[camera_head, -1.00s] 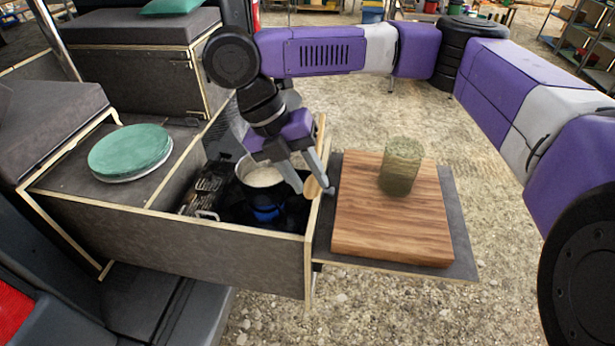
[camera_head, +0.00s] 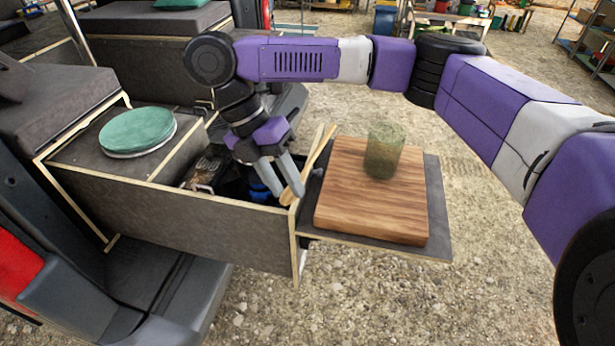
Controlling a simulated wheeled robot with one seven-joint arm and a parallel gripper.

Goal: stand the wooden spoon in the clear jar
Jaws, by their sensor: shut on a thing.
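The wooden spoon (camera_head: 318,152) is held in my gripper (camera_head: 288,191), which is shut on it. The spoon is tilted, its handle rising to the upper right and its wider end low by the fingertips, over the right end of the open drawer. The clear jar (camera_head: 384,152), greenish and see-through, stands upright on the wooden board (camera_head: 350,215). It looks empty. My gripper and the spoon are to the left of the jar, apart from it.
The drawer (camera_head: 200,222) holds a stove and blue parts, mostly hidden by my gripper. The board lies on a dark side shelf (camera_head: 437,210). A green round cushion (camera_head: 138,130) sits on the box at left. The board is clear around the jar.

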